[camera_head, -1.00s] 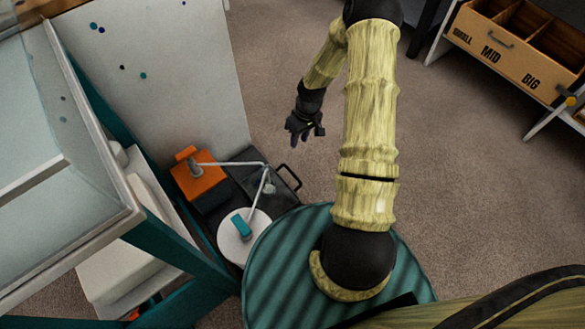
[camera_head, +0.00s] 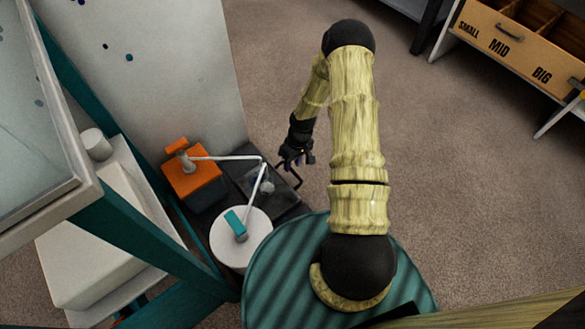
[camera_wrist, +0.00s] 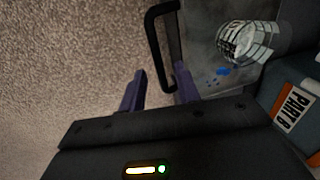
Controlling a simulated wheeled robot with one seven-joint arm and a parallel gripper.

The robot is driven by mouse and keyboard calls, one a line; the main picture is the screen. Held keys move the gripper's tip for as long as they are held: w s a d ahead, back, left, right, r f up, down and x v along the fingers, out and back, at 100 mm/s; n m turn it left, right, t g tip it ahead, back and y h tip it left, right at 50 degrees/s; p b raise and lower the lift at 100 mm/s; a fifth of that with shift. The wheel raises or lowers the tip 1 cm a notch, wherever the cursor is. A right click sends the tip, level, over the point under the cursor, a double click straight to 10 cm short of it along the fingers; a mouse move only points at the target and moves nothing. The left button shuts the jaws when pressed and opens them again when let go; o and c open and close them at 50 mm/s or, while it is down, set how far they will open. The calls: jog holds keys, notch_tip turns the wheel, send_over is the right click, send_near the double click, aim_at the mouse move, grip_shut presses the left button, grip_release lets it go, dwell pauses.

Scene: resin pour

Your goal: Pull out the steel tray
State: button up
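The steel tray (camera_head: 250,181) is a dark grey, flat tray low on the left, beside the orange-topped unit. A black bar handle (camera_head: 297,180) sticks out from its right side. In the wrist view the tray (camera_wrist: 205,75) shows as a grey surface with blue spots, and the handle (camera_wrist: 154,40) stands at its left edge. My gripper (camera_head: 292,160) is at the handle. In the wrist view its two purple fingers (camera_wrist: 160,88) are apart, with the handle's near end between them. I cannot tell whether either finger touches it.
An orange-topped unit (camera_head: 190,178) and a white disc with a teal block (camera_head: 240,250) stand beside the tray. A thin white arm (camera_head: 228,158) reaches over it. The wrist view shows a patterned cup (camera_wrist: 243,42) and a "PART B" container (camera_wrist: 297,105).

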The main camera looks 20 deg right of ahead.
jog(key=shift+a+f, duration=0.1)
jog(key=shift+f, duration=0.55)
grip_shut()
jog(key=w+d+p, duration=0.2)
jog(key=w+d, duration=0.1)
jog(key=d, duration=0.8)
jog(key=shift+w+d, duration=0.3)
jog(key=shift+w, duration=0.05)
